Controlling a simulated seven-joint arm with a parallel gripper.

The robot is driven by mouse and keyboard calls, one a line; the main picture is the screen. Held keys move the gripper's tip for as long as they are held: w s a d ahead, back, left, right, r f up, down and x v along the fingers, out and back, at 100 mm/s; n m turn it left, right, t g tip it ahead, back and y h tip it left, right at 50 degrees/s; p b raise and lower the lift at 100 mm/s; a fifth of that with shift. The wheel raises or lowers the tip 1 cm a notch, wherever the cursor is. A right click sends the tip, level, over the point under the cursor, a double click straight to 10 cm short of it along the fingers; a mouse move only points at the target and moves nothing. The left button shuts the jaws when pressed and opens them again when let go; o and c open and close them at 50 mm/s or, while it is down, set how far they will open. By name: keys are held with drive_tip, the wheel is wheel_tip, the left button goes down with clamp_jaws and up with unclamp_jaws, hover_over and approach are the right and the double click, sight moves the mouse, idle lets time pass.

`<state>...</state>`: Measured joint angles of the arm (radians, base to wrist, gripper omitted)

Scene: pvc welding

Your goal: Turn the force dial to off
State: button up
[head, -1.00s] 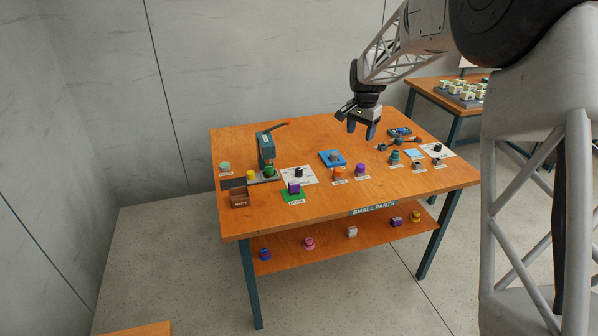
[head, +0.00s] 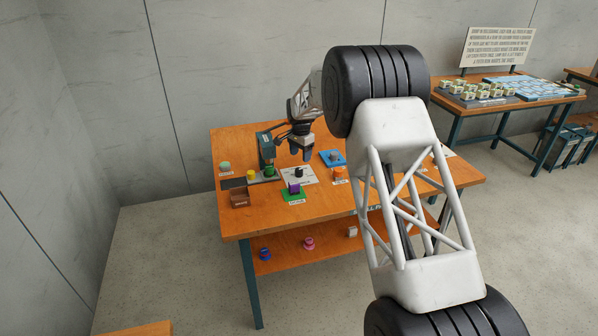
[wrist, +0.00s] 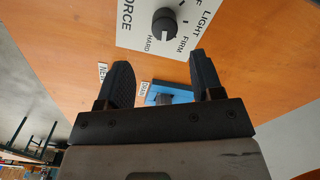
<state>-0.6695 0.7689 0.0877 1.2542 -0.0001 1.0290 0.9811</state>
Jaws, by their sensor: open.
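The force dial is a black round knob (wrist: 164,22) on a white plate (wrist: 135,38) marked FORCE, LIGHT, FIRM and HARD. Another word on the plate is cut off by the top edge.
A teal press (head: 265,148) stands left of the plate. A purple block (head: 294,188) on a green pad is in front.

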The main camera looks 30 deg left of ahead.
sight(299, 170)
drive_tip(key=shift+a+f, duration=0.35)
drive_tip(key=shift+a, duration=0.05)
drive_tip(key=shift+f, duration=0.1)
drive_tip(key=shift+f, duration=3.8)
drive_tip(key=c, duration=0.9)
